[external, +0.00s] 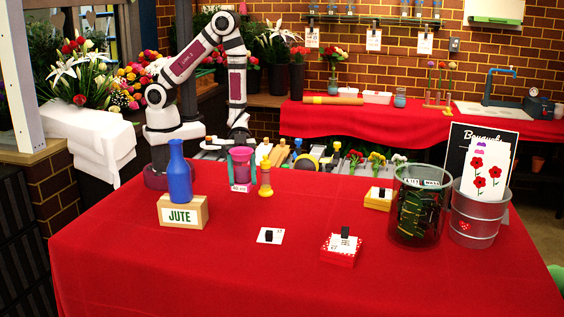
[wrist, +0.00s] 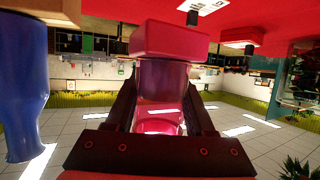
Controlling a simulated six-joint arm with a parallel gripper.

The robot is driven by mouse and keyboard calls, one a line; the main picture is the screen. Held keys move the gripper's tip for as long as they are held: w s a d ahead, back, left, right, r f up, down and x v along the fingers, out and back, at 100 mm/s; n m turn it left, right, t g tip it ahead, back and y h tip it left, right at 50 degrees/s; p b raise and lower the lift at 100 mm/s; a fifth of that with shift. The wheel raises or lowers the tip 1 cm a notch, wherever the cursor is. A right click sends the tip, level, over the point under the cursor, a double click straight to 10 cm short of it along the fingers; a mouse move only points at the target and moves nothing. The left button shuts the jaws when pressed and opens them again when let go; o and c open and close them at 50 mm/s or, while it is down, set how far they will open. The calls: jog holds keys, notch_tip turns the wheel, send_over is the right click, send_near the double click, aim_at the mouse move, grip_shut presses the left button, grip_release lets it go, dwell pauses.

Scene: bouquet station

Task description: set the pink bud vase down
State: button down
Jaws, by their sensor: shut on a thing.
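The pink bud vase (external: 241,166) is upright at the back of the red table, left of centre. My gripper (external: 240,146) reaches down to it from above. The wrist view is upside down; there my gripper's (wrist: 161,92) two dark fingers are shut on the see-through pink vase (wrist: 160,78), one on each side. A pink block (wrist: 170,40) is at the vase's foot; in the external view a low pink base with a white label (external: 240,188) shows there. I cannot tell whether the vase rests on it or hangs just above.
A blue bottle (external: 180,172) on the JUTE block (external: 183,211) stands to the left. A small yellow vase (external: 265,180) is close on the right. A white card (external: 270,236) and a red box (external: 340,255) lie nearer the front. The front left of the red table (external: 150,270) is clear.

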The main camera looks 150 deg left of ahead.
notch_tip(320, 180, down, 8)
jog(key=shift+c, duration=1.3)
grip_release()
jog(key=shift+f, duration=0.15)
jog(key=shift+r, duration=0.2)
jog(key=v, duration=1.2)
